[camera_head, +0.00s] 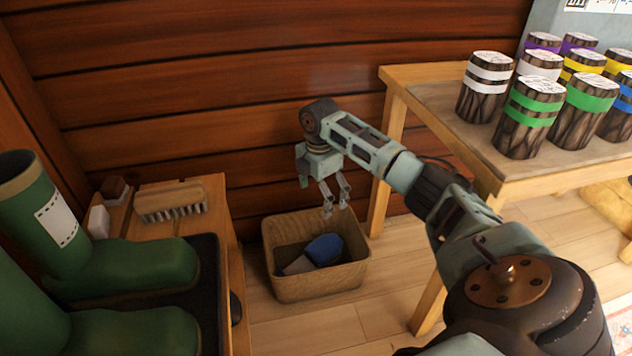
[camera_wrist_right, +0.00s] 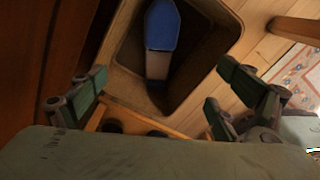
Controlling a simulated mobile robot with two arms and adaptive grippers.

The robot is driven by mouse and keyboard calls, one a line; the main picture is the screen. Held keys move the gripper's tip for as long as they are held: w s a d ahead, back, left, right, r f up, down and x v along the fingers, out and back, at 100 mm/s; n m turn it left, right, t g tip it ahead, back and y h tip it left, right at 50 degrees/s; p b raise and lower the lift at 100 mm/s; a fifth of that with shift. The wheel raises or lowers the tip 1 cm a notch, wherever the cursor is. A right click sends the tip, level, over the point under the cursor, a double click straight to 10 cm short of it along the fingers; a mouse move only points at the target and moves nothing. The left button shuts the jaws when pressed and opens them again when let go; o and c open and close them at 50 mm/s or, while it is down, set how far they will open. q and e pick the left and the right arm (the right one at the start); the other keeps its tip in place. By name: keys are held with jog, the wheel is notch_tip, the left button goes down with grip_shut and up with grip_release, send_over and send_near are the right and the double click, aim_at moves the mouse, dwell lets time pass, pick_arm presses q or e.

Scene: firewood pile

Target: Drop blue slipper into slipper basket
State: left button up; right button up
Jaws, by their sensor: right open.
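The slipper basket (camera_head: 318,283) stands on the floor between the boot bench and the table. The blue slipper (camera_head: 324,249) lies inside it, its blue part toward the right and its greyish end toward the left. In the right wrist view the slipper (camera_wrist_right: 162,28) lies in the basket (camera_wrist_right: 212,88), apart from the fingers. My right gripper (camera_head: 335,207) hangs above the basket, pointing down, open and empty. Its two spread fingers also show in the right wrist view (camera_wrist_right: 165,95). My left gripper is in neither view.
A low wooden bench (camera_head: 222,215) at left carries green boots (camera_head: 120,266) and a brush (camera_head: 170,203). A wooden table (camera_head: 432,98) at right holds several banded log pieces (camera_head: 530,118). The plank wall is close behind the basket. Floor is clear in front of the basket.

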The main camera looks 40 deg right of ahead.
jog(key=shift+r, duration=2.4)
jog(key=shift+s, duration=0.1)
